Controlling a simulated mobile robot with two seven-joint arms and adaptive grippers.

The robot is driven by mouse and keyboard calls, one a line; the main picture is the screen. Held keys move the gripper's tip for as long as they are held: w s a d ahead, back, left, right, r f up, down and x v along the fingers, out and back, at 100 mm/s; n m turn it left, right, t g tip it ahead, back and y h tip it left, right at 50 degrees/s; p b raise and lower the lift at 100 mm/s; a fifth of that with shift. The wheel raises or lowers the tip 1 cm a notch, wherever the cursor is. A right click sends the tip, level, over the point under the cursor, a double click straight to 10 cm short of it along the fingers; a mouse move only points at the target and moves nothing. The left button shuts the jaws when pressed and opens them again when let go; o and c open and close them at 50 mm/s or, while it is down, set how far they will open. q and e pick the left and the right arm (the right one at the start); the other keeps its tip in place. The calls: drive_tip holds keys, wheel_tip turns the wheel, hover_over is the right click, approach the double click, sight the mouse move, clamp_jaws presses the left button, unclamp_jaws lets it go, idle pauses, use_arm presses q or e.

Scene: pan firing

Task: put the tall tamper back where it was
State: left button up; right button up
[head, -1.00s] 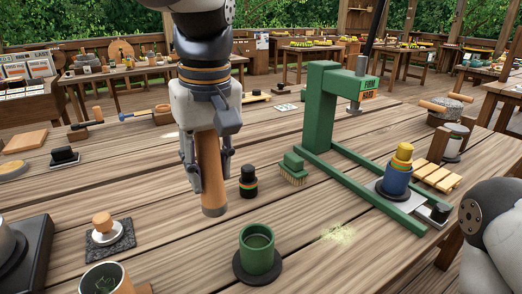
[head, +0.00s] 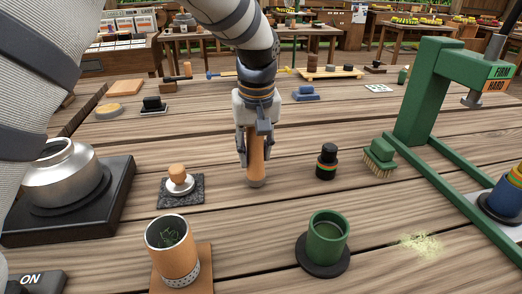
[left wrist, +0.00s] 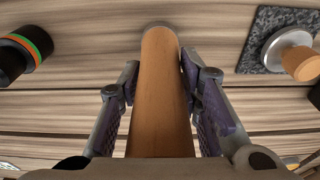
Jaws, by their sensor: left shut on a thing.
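The tall tamper (head: 256,168) is a plain orange-brown wooden cylinder with a darker lower end. My left gripper (head: 255,150) is shut on it and holds it upright over the table planks. In the left wrist view the tamper (left wrist: 161,95) runs between the two fingers (left wrist: 160,90). I cannot tell whether its lower end touches the table. A small wooden-knobbed tamper (head: 178,182) sits on a dark mat to the left. A black cylinder with coloured bands (head: 326,163) stands to the right. My right gripper is not in view.
A green cup (head: 327,238) on a black coaster and a wooden cup with leaves (head: 172,250) stand in front. A steel pot (head: 62,175) sits on a black base at left. A green brush (head: 380,156) and green press (head: 422,90) are at right. Planks around the tamper are bare.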

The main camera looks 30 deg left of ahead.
use_arm(q)
drive_tip(key=shift+d+f, duration=0.1)
drive_tip(key=shift+f, duration=0.15)
drive_tip(key=shift+f, duration=0.15)
drive_tip(key=o, duration=1.1)
drive_tip(key=shift+o, duration=0.2)
drive_tip(key=r, duration=0.4)
drive_tip(key=s+r, duration=0.1)
drive_tip(key=r, duration=0.3)
drive_tip(key=d+r, duration=0.1)
drive_tip(key=r, duration=0.3)
drive_tip(key=shift+s+p, duration=0.2)
drive_tip(key=shift+p, duration=0.1)
